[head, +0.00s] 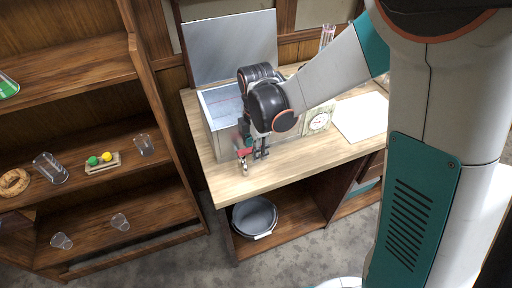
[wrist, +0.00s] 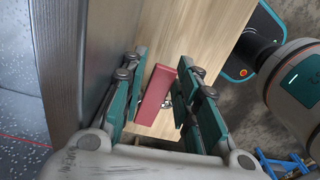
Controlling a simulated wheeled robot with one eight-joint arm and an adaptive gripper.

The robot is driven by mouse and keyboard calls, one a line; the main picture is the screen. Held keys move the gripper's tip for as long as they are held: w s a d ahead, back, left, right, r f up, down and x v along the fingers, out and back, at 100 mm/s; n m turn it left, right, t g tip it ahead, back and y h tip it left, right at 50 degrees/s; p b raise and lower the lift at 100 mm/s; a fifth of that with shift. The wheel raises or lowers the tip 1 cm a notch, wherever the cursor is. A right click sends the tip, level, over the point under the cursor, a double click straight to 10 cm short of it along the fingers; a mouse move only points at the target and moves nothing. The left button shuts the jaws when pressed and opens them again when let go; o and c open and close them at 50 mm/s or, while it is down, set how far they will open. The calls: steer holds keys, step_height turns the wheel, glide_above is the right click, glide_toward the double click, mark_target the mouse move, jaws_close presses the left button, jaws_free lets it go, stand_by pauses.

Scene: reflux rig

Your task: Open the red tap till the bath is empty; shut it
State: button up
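The bath is a grey metal box (head: 212,130) on the wooden bench. Its bluish inside shows in the head view, and its wall (wrist: 64,60) runs along the left of the wrist view. The red tap (head: 243,153) is low on the bath's front, near the bench edge. Its red handle (wrist: 156,92) shows in the wrist view. My gripper (head: 254,152) points down at the tap. In the wrist view my gripper (wrist: 163,72) is open, with a finger on each side of the handle and small gaps visible. The spout is mostly hidden.
A raised metal panel (head: 232,48) stands behind the bath. A dial box (head: 318,120) and white sheet (head: 361,116) are to the right. A grey basin (head: 254,216) sits on the shelf under the bench. Shelves with glassware (head: 50,168) stand left.

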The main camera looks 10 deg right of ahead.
steer(key=shift+w+a+r, duration=0.1)
steer(key=shift+w+a, duration=0.15)
steer(key=shift+w, duration=0.05)
step_height(320, 180, up, 6)
steer(key=p, duration=0.4)
steer(key=shift+w+r, duration=0.1)
steer(key=shift+c, duration=1.4)
steer(key=shift+o, duration=0.3)
steer(key=shift+r+p, duration=0.25)
steer(key=shift+p, duration=0.15)
steer(key=shift+o, duration=0.5)
steer(key=shift+o, duration=0.2)
steer(key=shift+r, duration=0.1)
